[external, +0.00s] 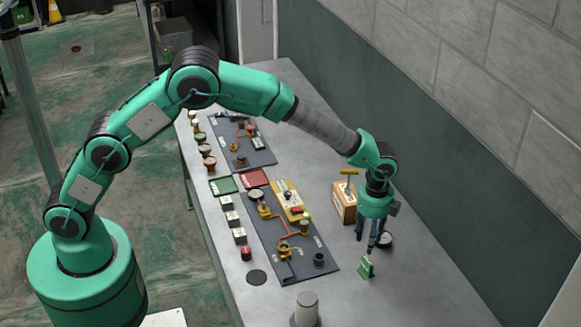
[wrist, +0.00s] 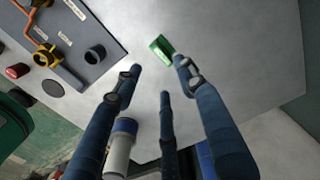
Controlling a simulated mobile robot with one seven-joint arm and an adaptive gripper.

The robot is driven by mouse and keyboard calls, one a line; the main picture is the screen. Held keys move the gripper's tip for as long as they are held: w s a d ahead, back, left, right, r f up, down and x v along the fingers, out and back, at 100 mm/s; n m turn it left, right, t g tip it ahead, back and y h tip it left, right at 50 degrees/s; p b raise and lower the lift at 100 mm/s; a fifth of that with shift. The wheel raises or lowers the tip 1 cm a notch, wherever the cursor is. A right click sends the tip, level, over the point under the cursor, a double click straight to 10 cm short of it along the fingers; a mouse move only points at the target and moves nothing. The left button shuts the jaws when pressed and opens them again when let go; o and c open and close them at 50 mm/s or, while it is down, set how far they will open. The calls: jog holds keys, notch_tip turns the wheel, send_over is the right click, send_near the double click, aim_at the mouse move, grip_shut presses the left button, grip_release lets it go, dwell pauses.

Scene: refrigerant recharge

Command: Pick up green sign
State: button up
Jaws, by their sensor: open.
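The small green sign (external: 366,267) stands on the grey table near its right side in the external view. In the wrist view the green sign (wrist: 161,48) lies ahead of the fingers, between the lines of the left and right ones. My gripper (external: 372,244) points down just above and behind the sign. In the wrist view my gripper (wrist: 157,72) has its fingers spread, with nothing between them. The sign appears apart from the fingers.
A dark panel (external: 270,240) with copper pipes and valves lies left of the sign. A grey-white cylinder (external: 306,309) stands at the front. A wooden box (external: 344,203) with a yellow handle and a dark round object (external: 385,239) are near my gripper. The table right of the sign is clear.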

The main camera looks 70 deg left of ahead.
aim_at(363, 257)
notch_tip(363, 257, down, 7)
jog(key=shift+r+b, duration=0.2)
jog(key=shift+b, duration=0.1)
jog(key=shift+f+b, duration=0.5)
jog(key=shift+f, duration=2.1)
jog(key=shift+c, duration=0.5)
grip_shut()
